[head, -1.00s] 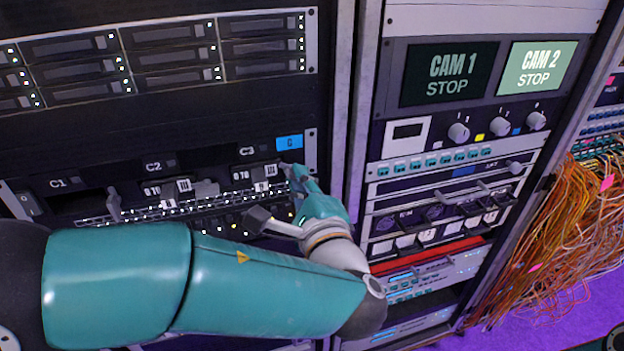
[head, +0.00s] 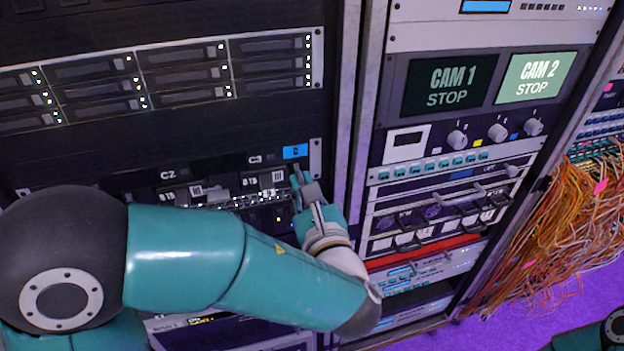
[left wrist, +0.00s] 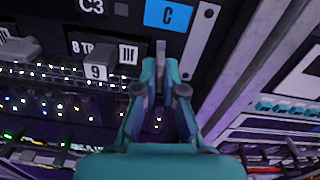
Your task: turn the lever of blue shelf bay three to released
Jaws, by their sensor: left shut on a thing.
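Bay three is marked C3 (head: 255,158) on the shelf with the blue C label (head: 295,151). Its drive face (head: 264,181) shows in the head view, and again in the left wrist view (left wrist: 118,54) with a small 9 tag. The grey lever (left wrist: 160,54) stands upright in the wrist view, just right of that drive face. My left gripper (head: 304,184) is at the lever, and in the wrist view its fingers (left wrist: 160,84) are shut on it. The fingers hide the lever's lower part. My right gripper is out of view.
Bay C2 (head: 168,174) lies to the left, and its grey lever (left wrist: 18,48) shows in the wrist view. A rack post (head: 349,120) stands close on the right, before the CAM screens (head: 447,85). Loose orange cables (head: 560,240) hang at far right.

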